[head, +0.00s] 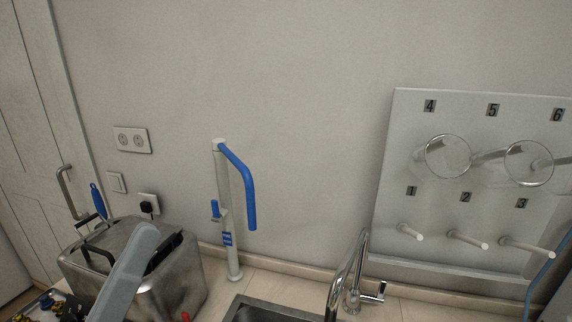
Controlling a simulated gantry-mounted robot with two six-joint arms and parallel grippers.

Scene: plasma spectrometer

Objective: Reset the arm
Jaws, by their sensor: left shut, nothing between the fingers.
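A pale grey bar (125,270), which looks like a link of my own arm, slants up in front of the metal box at the lower left. My left gripper (47,304) seems to be the dark part with yellow bits at the bottom left corner, cut off by the frame edge. It is shut and holds nothing that I can see. My right gripper does not show.
The metal box (180,285) stands by the wall. Right of it are a white stand with a blue handle (238,170), a sink (265,311) and a tap (354,285). A numbered pegboard (440,225) holds glassware. The wall between is clear.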

